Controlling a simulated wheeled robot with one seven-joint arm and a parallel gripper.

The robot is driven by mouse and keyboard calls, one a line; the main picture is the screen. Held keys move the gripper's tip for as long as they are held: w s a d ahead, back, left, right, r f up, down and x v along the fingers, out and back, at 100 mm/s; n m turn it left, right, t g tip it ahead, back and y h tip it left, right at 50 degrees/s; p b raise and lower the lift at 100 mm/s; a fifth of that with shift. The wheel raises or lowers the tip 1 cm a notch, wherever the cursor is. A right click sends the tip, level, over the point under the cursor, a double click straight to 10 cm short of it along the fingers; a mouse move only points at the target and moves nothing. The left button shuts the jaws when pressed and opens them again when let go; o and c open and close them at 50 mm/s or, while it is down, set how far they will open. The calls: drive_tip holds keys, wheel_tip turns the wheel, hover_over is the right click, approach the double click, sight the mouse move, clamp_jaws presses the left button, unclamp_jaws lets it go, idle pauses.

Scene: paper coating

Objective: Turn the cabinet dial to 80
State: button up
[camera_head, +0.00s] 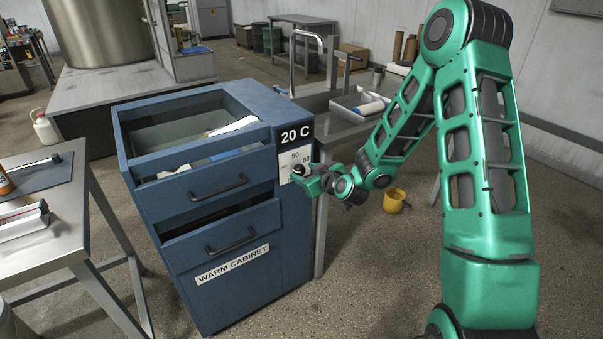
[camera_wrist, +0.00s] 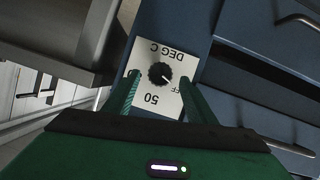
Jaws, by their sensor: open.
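The blue warm cabinet (camera_head: 225,245) has a black display (camera_head: 294,136) reading 20 C. Below it is a white dial plate (camera_head: 286,157), also in the wrist view (camera_wrist: 148,50), where its lettering is upside down. The round black dial (camera_wrist: 160,73) sits mid-plate. Its white pointer line points lower right in the wrist view, towards the partly visible OFF mark. The 50 shows below the dial there; the 80 shows in the head view. My gripper (camera_wrist: 159,80) is open, with one finger each side of the dial. Whether they touch it cannot be told.
Both cabinet drawers (camera_head: 205,190) stand partly open left of the dial, with handles sticking out. A metal table (camera_head: 325,98) with a tray (camera_head: 360,106) is behind my arm at right. A worktable (camera_head: 60,240) stands at left. A yellow bucket (camera_head: 394,200) is on the floor.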

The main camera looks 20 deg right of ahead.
drive_tip(key=shift+x, duration=1.25)
drive_tip(key=shift+c, duration=0.6)
drive_tip(key=c, duration=0.9)
